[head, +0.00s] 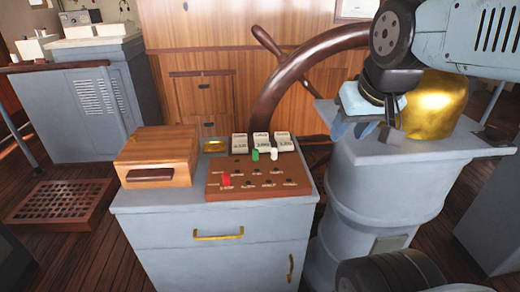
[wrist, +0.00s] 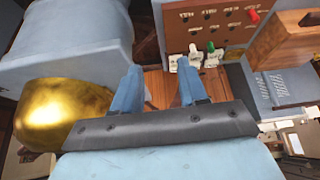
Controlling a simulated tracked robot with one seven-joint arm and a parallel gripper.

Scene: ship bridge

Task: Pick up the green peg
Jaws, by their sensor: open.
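The green peg (head: 255,154) stands at the back edge of a brown peg board (head: 258,186) on the grey cabinet. In the wrist view the green peg (wrist: 211,47) shows beyond my fingertips, on the board's near edge. A white peg (head: 274,153) is to its right, and a red peg (head: 225,178) is at the front left of the board. My gripper (head: 378,132) is to the right of the board, above the grey pedestal. In the wrist view its two blue fingers (wrist: 160,75) are apart with nothing between them.
A wooden box (head: 158,155) sits left of the board. White labelled blocks (head: 262,142) stand just behind the board. A brass dome (head: 440,105) on the grey pedestal (head: 375,185) is close beside my gripper. The ship's wheel (head: 290,80) rises behind the cabinet.

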